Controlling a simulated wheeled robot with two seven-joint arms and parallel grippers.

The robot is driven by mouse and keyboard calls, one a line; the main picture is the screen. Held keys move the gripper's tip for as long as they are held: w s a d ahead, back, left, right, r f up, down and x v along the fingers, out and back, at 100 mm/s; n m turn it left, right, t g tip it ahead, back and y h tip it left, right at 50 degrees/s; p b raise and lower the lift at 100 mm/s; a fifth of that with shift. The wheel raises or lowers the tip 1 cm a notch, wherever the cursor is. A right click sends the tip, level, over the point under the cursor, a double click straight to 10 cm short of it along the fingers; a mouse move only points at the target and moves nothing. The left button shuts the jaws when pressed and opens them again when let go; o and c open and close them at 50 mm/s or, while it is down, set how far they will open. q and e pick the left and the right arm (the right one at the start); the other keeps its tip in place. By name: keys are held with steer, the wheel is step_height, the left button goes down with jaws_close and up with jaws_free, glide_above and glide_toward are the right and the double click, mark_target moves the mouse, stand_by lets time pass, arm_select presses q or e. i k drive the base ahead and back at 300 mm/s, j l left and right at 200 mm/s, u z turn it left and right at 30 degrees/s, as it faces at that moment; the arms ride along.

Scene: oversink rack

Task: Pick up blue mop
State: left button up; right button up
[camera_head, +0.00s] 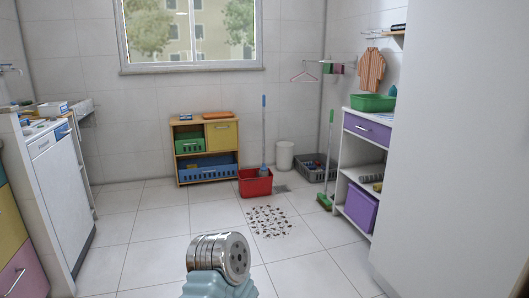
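The blue mop (264,125) stands nearly upright in a red bucket (255,183) on the floor near the back wall. Its handle rises above the bucket and has a blue top end. The mop's lower end is partly hidden by the bucket. Neither of my grippers shows in the head view. A rounded metal part at the bottom middle belongs to my own body. Nothing of mine is near the mop.
A wooden shelf (229,137) with bins stands left of the bucket. A green broom (330,150), a dark crate (315,168) and a white bin (285,155) are to its right. A speckled patch (269,222) lies on the floor before the bucket. The middle floor is otherwise open.

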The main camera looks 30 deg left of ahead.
mark_target(263, 172)
steer(key=i+j+u, duration=0.25)
steer(key=i+j, duration=0.2)
steer(key=i, duration=0.2)
steer(key=i+j+u, duration=0.25)
steer(key=i, duration=0.4)
steer(key=i+j+u, duration=0.25)
steer(key=i, duration=0.45)
steer(key=i+j+u, duration=0.1)
steer(key=i+u, duration=0.15)
steer(key=i, duration=0.45)
